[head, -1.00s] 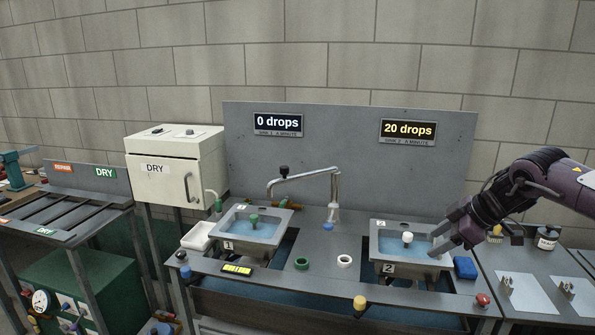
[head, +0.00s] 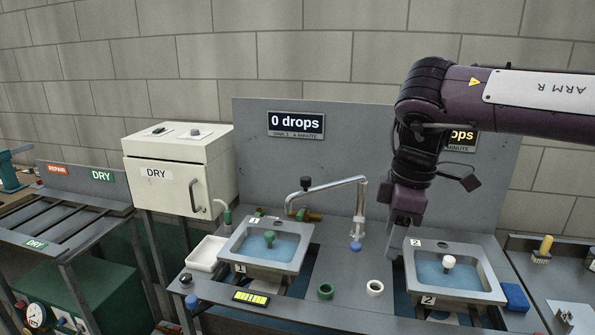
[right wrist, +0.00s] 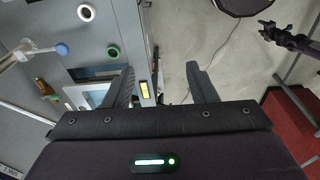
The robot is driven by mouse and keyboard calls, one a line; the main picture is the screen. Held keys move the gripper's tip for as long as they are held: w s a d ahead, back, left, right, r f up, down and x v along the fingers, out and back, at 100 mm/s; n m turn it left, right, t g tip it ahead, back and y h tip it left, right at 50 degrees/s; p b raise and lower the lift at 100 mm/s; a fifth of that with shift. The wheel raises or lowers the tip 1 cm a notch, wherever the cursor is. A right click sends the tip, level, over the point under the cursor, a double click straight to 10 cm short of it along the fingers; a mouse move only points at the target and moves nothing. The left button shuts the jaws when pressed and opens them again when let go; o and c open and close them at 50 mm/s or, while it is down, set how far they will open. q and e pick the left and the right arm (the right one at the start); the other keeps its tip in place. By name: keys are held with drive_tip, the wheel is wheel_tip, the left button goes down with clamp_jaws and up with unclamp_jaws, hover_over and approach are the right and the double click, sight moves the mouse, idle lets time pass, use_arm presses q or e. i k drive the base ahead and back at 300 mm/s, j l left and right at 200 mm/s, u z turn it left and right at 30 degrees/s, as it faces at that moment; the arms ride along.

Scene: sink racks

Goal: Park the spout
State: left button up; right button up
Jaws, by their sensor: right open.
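Sink 2 (head: 489,283) stands just right of my right gripper. A blue knob (head: 356,246), green ring (head: 325,291) and white ring (head: 375,288) are on the deck. The left sign (head: 296,124) reads 0 drops. My arm partly covers the other sign (head: 463,139).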

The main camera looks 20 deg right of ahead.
sight(306, 181)
drive_tip(key=i, duration=1.4)
